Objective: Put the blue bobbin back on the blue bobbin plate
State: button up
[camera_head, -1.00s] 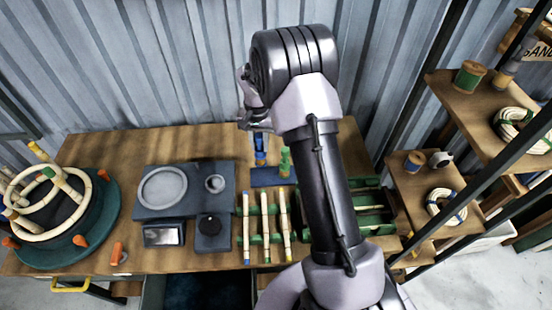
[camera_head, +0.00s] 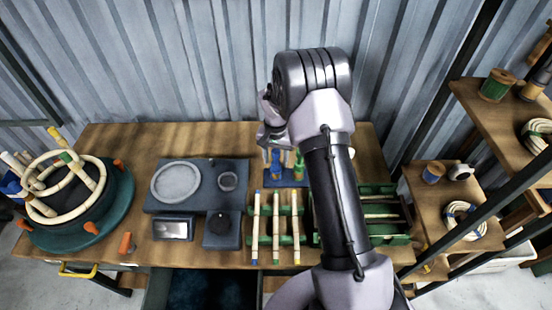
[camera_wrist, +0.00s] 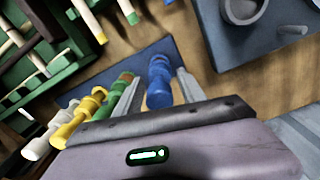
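The blue bobbin (camera_wrist: 158,82) stands between the two fingers of my gripper (camera_wrist: 160,76) in the wrist view, with a visible gap on each side. The fingers look open around it. The blue plate (camera_wrist: 155,55) lies just beyond the bobbin; I cannot tell whether the bobbin's base rests on it. In the head view, my gripper (camera_head: 268,138) is above the back of the bench, over the blue bobbin (camera_head: 275,159) and the blue plate (camera_head: 287,183). My arm hides part of this area.
Green (camera_wrist: 122,82), yellow (camera_wrist: 80,115) and white (camera_wrist: 47,140) bobbins stand in a row beside the blue one. A rack of rattan poles (camera_head: 276,228) is in front. A dark tray (camera_head: 198,187) is to the left, green bins (camera_head: 378,212) to the right.

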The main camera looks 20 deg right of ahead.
notch_tip(320, 180, up, 12)
jog(key=p, duration=0.3)
jog(key=shift+f, duration=0.1)
jog(key=s+a+r+n+t, duration=0.1)
jog(key=s+a+r, duration=0.25)
jog(key=r, duration=0.45)
jog(key=s+a+r+t, duration=0.1)
jog(key=s+a+r, duration=0.3)
jog(key=r, duration=0.5)
jog(key=s+a+r+n+t+y, duration=0.1)
jog(key=s+a+r+t, duration=0.1)
jog(key=s, duration=0.9)
jog(key=s+a+r+t+y, duration=0.1)
jog(key=s+a+r, duration=0.2)
jog(key=s, duration=0.8)
jog(key=shift+a+r+n+t, duration=0.15)
jog(key=shift+a+n+t, duration=0.25)
jog(key=shift+a, duration=0.35)
jog(key=shift+s, duration=0.1)
